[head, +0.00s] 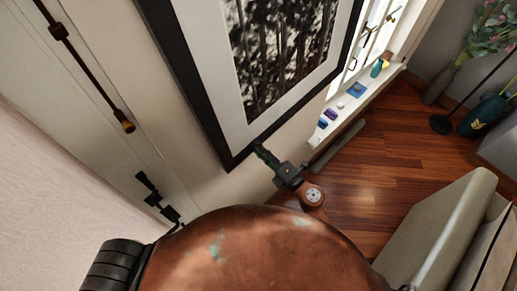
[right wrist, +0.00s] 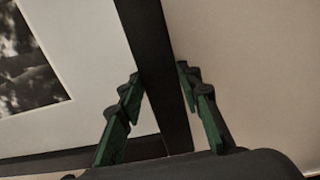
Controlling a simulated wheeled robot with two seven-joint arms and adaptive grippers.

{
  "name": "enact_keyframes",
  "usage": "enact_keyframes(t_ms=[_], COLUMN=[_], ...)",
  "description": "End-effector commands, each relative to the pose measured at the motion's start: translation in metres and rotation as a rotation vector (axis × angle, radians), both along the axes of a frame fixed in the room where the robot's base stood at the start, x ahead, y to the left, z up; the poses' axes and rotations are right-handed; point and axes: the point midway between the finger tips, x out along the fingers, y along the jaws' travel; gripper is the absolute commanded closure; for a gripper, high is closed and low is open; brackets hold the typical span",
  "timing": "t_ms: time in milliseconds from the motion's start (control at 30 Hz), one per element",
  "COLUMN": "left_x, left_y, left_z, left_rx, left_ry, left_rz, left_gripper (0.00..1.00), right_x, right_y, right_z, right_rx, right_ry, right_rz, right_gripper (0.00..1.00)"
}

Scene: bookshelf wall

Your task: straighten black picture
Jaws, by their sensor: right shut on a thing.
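The black picture (head: 192,85) hangs on the pale wall at the top middle of the head view. It has a black frame, a white mat and a dark tree photo. It looks slanted, but the whole view is slanted too, so I cannot tell its true tilt. My right gripper (head: 262,154) is at the frame's bottom corner. In the right wrist view the black frame (right wrist: 153,65) runs between the green-padded fingers of my right gripper (right wrist: 162,105), which is shut on it. The picture's top is out of view. My left gripper does not show.
A window sill (head: 345,110) with small coloured items is right of the picture. A vase of flowers (head: 440,80) and a pale seat (head: 440,225) stand further right. Dark metal hardware (head: 90,80) is on the panel at left. Wooden floor (head: 380,165) shows below.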

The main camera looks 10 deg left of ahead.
Motion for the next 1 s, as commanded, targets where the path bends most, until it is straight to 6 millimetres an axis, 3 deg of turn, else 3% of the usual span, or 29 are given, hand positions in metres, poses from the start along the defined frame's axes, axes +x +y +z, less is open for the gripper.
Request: enact_keyframes(t_ms=[367,700,1000], left_x=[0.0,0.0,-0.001], left_y=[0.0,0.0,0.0], left_z=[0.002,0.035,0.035], left_rx=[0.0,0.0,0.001], left_ry=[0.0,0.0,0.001], left_rz=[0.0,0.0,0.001], left_gripper=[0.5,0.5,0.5], right_x=[-0.003,-0.055,-0.062], right_y=[0.002,0.039,0.045], right_z=[0.001,0.016,0.015], right_rx=[0.002,0.052,0.059], right_ry=[0.005,0.077,0.085], right_rz=[0.001,0.002,0.001], right_gripper=[1.0,1.0,1.0])
